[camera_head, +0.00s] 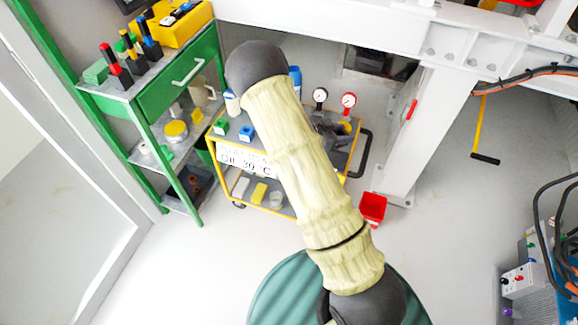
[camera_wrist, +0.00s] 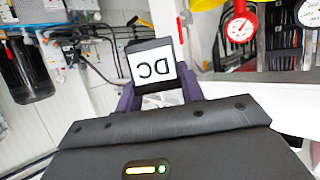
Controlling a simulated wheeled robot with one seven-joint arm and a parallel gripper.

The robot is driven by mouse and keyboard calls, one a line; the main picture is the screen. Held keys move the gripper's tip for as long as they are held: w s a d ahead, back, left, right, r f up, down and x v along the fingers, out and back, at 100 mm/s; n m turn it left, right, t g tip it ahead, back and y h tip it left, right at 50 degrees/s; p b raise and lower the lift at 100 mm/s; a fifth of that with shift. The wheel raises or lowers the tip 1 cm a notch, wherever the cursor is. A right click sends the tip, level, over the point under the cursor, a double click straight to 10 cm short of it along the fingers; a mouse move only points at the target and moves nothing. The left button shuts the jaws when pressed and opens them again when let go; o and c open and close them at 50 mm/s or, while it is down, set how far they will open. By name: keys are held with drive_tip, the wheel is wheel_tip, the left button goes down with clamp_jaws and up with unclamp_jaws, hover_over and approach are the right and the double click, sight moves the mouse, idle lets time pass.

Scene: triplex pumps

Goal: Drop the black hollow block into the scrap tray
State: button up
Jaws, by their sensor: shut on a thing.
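In the wrist view, a black block (camera_wrist: 153,68) with a white face marked "DC", upside down, sits between the dark purple fingers of my gripper (camera_wrist: 158,84). The fingers are shut on its two sides. Whether it is hollow cannot be seen from this side. In the head view my arm covers the middle, and neither the gripper nor the held block can be made out clearly. No tray is clearly marked as scrap. A dark tray (camera_head: 199,181) stands low on the green shelf unit, and a red open bin (camera_head: 373,208) stands on the floor beside the white post.
A yellow-edged cart (camera_head: 247,172) with blocks, a bottle and gauges stands behind my arm. The green shelf unit (camera_head: 172,92) at left holds tools. A white steel frame (camera_head: 428,125) rises at right.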

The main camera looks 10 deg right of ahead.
wheel_tip(320, 180, down, 6)
drive_tip(key=b, duration=0.6)
drive_tip(key=shift+r, duration=0.1)
drive_tip(key=o, duration=1.2)
drive_tip(key=p+v, duration=0.2)
drive_tip(key=v, duration=1.5)
drive_tip(key=shift+a+p, duration=0.2)
drive_tip(key=shift+p, duration=0.1)
